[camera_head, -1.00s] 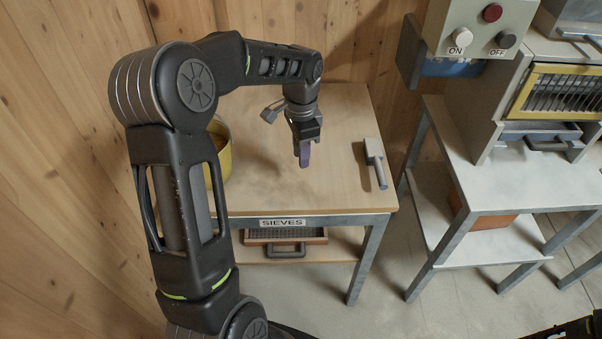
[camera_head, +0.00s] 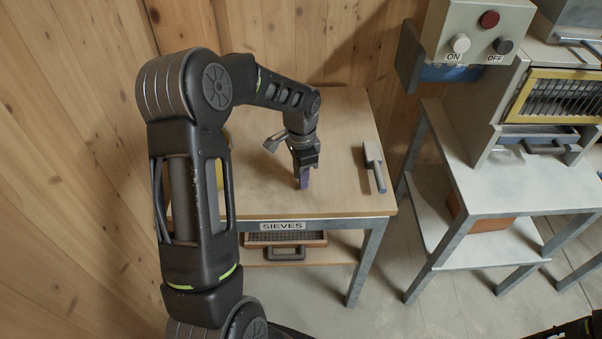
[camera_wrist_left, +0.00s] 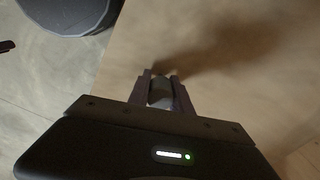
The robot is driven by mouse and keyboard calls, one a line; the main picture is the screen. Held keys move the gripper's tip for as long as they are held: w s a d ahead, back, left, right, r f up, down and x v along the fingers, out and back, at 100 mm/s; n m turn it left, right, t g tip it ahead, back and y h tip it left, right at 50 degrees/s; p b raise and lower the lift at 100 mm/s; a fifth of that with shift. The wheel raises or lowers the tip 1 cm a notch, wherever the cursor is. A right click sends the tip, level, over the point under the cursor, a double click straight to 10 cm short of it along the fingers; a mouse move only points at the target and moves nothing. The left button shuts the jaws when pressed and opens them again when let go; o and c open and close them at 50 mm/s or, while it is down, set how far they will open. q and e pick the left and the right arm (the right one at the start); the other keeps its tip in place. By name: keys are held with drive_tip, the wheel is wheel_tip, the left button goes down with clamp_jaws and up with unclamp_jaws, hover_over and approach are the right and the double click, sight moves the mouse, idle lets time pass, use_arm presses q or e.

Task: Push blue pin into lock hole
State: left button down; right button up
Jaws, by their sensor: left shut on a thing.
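My left gripper (camera_head: 303,181) is low over the wooden top of the sieves table, left of the brush. Its dark purple fingers point down. In the left wrist view the left gripper (camera_wrist_left: 160,90) is shut on a small grey, rounded piece (camera_wrist_left: 159,94) between its fingers. I cannot tell from its colour whether this is the blue pin. The fingertips are close to the table top, but I cannot tell if they touch it. No blue pin or lock hole can be made out elsewhere.
The sieves table (camera_head: 345,205) carries a grey-handled brush (camera_head: 374,167) and a yellow bowl (camera_head: 220,172), mostly hidden by my arm. A sieve (camera_head: 285,239) sits underneath. To the right stand a control box (camera_head: 478,30) with ON and OFF buttons and a grey metal table (camera_head: 490,190).

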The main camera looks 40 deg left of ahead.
use_arm(q)
drive_tip(key=shift+f, duration=0.1)
drive_tip(key=shift+f, duration=0.15)
drive_tip(key=c, duration=1.2)
unclamp_jaws()
drive_tip(key=shift+o, duration=0.2)
wheel_tip(320, 180, up, 7)
drive_tip(key=shift+a+f+b, duration=0.1)
drive_tip(key=shift+f+b, duration=0.05)
drive_tip(key=shift+b, duration=0.7)
drive_tip(key=shift+r, duration=0.65)
drive_tip(key=shift+f, duration=0.1)
